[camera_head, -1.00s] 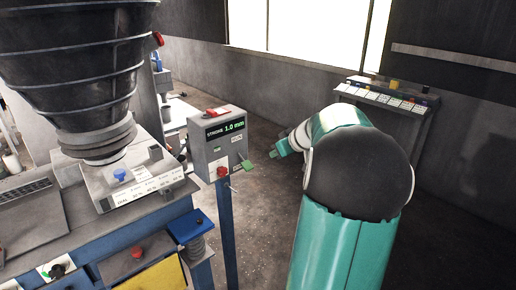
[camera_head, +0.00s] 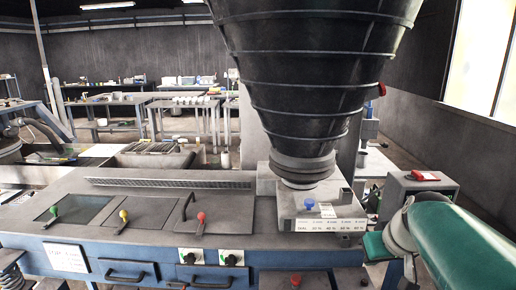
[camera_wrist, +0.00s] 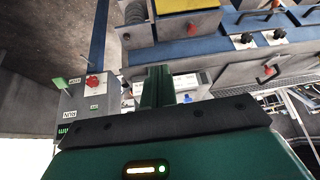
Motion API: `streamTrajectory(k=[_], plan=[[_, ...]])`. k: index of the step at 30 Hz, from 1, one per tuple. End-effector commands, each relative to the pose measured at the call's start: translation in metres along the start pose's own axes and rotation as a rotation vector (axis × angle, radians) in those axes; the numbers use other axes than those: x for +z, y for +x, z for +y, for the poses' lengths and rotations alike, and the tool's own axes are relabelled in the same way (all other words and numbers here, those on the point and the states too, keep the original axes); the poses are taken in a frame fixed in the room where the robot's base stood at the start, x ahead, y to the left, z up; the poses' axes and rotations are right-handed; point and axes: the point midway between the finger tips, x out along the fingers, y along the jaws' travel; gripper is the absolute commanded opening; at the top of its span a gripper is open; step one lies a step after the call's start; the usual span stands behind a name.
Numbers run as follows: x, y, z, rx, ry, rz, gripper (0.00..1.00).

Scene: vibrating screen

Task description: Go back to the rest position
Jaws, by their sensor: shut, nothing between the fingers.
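My gripper (camera_wrist: 157,86) shows in the wrist view as two green fingers pressed together, with nothing between them. It points toward the blue-framed vibrating screen machine and appears clear of it.
The machine's grey top (camera_head: 150,190) fills the lower head view, with a black ribbed hopper (camera_head: 305,70) above it. A grey control box (camera_head: 400,186) stands close beside my arm; its red button (camera_wrist: 94,83) shows in the wrist view. Workbenches (camera_head: 135,100) stand far behind.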

Motion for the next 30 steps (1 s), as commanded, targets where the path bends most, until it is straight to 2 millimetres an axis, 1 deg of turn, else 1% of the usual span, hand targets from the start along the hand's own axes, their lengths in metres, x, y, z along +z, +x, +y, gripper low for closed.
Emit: streamTrajectory(k=[1, 3, 5, 6, 9, 12, 15, 18, 30], plan=[[0.010, -0.006, -0.025, 0.001, -0.015, -0.008, 0.00], [0.026, -0.013, -0.051, 0.006, -0.019, -0.023, 0.00], [0.041, -0.019, -0.070, 0.012, -0.021, -0.030, 0.00], [0.051, -0.022, -0.082, 0.015, -0.021, -0.033, 0.00], [0.078, -0.030, -0.106, 0.022, -0.021, -0.035, 0.00], [0.102, -0.035, -0.122, 0.025, -0.015, -0.032, 0.00], [0.118, -0.037, -0.130, 0.027, -0.009, -0.028, 0.00], [0.125, -0.038, -0.133, 0.028, -0.004, -0.026, 0.00], [0.126, -0.038, -0.133, 0.029, -0.002, -0.026, 0.00]])
